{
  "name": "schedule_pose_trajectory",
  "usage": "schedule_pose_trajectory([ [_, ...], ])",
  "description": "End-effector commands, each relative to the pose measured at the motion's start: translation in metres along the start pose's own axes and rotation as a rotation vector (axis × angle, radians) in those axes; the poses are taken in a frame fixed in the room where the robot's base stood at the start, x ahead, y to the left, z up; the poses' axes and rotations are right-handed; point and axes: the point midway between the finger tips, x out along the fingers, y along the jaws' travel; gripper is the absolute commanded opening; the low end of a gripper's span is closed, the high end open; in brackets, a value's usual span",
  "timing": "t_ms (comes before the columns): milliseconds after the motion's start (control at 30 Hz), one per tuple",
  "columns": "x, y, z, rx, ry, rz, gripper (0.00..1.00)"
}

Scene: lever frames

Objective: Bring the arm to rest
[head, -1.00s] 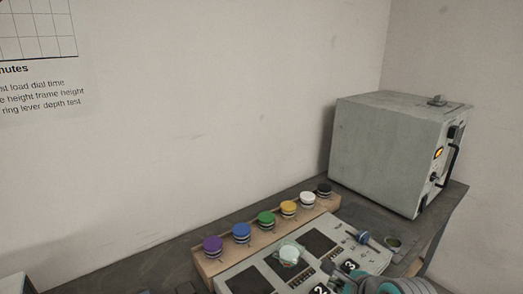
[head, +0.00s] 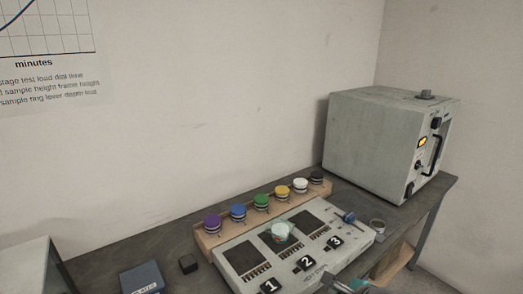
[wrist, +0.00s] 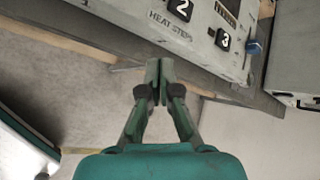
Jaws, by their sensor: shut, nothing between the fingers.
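My gripper (wrist: 158,82) is in the middle of the wrist view, with its two fingertips together and nothing between them. It points toward the front edge of the bench, with floor visible beneath and around it. In the head view, part of my arm shows at the bottom right, low in front of the bench. The light panel (head: 291,264) marked 1, 2 and 3 lies on the bench; its front edge also shows at the top of the wrist view (wrist: 196,36). My gripper appears apart from it.
A wooden rack (head: 206,243) with several coloured capped pieces stands behind the panel. A pale round piece (head: 281,231) sits on the panel's middle dark window. A blue-knobbed lever (head: 348,217) is at its right. A grey oven-like box (head: 371,140) stands at the back right.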

Motion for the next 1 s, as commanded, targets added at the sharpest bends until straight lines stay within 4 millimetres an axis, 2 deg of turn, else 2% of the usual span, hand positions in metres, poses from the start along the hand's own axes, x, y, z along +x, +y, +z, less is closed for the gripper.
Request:
schedule_pose_trajectory([
  [367,0.014,0.044,-0.024,-0.162,0.001,-0.05,0.0],
  [600,0.017,0.098,-0.052,-0.38,0.024,-0.117,0.0],
  [767,0.009,0.136,-0.072,-0.555,0.055,-0.166,0.0],
  [1000,-0.016,0.19,-0.098,-0.829,0.121,-0.231,0.0],
])
